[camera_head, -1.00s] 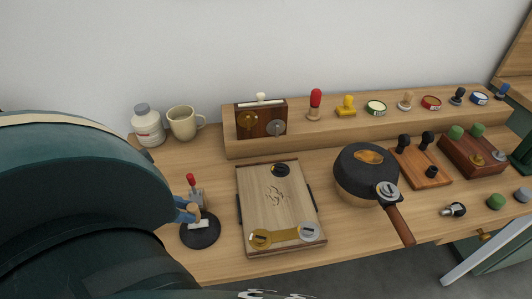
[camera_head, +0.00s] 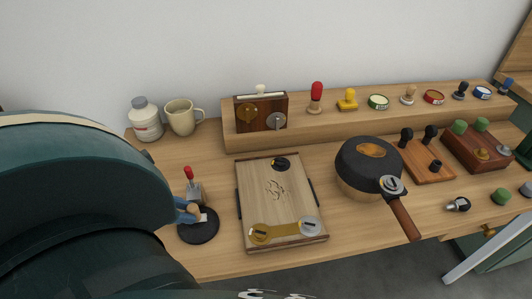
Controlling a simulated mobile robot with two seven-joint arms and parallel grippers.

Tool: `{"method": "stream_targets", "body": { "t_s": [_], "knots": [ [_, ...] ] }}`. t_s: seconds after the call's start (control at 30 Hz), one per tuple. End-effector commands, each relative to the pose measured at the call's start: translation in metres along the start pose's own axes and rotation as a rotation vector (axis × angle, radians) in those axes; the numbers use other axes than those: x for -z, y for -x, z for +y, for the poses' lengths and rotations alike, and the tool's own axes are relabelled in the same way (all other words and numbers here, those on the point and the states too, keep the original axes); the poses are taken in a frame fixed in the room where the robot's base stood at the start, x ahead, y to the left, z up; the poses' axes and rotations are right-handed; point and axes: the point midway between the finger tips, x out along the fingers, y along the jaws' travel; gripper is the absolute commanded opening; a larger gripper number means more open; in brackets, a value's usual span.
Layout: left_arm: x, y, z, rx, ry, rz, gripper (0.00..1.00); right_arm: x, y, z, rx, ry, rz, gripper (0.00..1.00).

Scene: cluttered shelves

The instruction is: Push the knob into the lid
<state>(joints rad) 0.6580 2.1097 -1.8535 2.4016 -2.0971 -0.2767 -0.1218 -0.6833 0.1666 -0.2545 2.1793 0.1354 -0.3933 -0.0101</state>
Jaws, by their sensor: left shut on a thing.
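A flat black round disc (camera_head: 199,229), which looks like the lid, lies on the table at the left. My left gripper (camera_head: 191,212) reaches in from the left, low over the disc's upper left part. It is shut on a small tan piece (camera_head: 194,207) that looks like the knob. Most of this piece is hidden by the fingers, so I cannot tell whether it touches the disc. A small pale patch shows beside the fingertips, over the disc. My large green arm hides the table at the left. My right gripper is not in view.
A red-tipped lever on a grey block (camera_head: 190,185) stands just behind the disc. A wooden board with fittings (camera_head: 277,205) lies to the right, and a black-topped pan (camera_head: 368,160) beyond it. A jar (camera_head: 145,122) and mug (camera_head: 181,118) stand behind. A raised shelf holds several stamps and tins.

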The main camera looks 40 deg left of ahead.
Motion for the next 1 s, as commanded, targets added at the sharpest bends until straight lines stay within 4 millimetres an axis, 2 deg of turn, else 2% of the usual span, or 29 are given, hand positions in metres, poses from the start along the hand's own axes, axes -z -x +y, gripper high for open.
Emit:
{"method": "stream_targets", "body": {
  "t_s": [0.7, 0.73, 1.0],
  "knots": [
    [0.0021, -0.0016, -0.0001, 0.000, 0.001, 0.001, 0.00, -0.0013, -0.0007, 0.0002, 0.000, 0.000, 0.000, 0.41],
    [0.0018, -0.0014, 0.0000, 0.000, 0.000, 0.001, 0.22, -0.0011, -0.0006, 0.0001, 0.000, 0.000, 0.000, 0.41],
    [0.0014, -0.0013, 0.0005, -0.001, 0.000, 0.000, 0.44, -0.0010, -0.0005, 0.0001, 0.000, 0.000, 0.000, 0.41]
  ]
}}
